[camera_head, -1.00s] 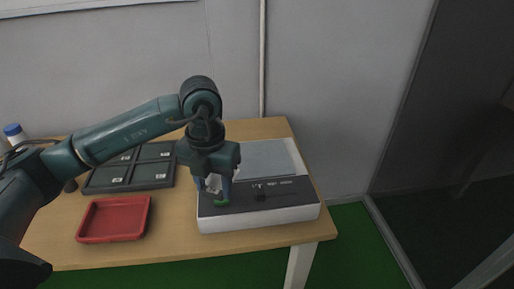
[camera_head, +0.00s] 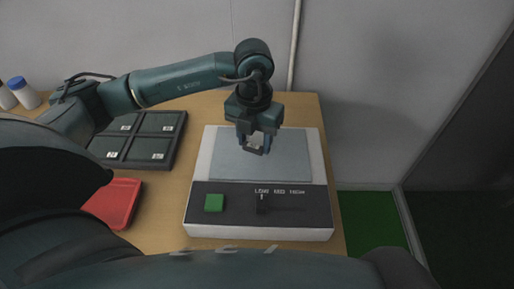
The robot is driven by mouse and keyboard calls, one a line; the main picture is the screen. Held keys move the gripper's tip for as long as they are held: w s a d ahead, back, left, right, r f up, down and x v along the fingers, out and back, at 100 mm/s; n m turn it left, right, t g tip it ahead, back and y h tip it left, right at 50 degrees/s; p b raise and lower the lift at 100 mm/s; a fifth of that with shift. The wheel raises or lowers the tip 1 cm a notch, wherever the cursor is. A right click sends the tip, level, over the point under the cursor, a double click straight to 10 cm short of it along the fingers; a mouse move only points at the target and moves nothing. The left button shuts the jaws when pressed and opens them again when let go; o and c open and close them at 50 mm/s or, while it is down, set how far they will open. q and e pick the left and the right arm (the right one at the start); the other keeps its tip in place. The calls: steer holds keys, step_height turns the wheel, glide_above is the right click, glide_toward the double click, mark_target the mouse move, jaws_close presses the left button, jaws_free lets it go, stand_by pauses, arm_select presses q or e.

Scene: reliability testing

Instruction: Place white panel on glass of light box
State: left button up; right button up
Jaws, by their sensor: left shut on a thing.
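The light box (camera_head: 318,170) stands on the table, a white case with a grey-blue glass plate (camera_head: 225,165) on top and a dark control strip at its front. My left gripper (camera_head: 256,148) is over the middle of the glass, pointing down, shut on the small white panel (camera_head: 257,142). The panel is mostly hidden between the fingers, and I cannot tell whether it touches the glass. My right gripper is not in view.
A green button (camera_head: 214,202) and a dark slider knob (camera_head: 262,204) are on the control strip. A dark compartment tray (camera_head: 143,137) with white labels and a red tray (camera_head: 113,203) are at left. A blue-capped bottle (camera_head: 22,92) stands farther left.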

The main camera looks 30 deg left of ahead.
mark_target(255, 161)
arm_select(q)
steer(key=shift+w+f, duration=0.1)
steer(key=shift+f, duration=2.25)
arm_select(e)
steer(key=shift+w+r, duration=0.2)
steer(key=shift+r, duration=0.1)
arm_select(q)
steer(key=shift+f, duration=0.2)
steer(key=o, duration=1)
steer(key=shift+r, duration=0.1)
steer(key=shift+c, duration=0.2)
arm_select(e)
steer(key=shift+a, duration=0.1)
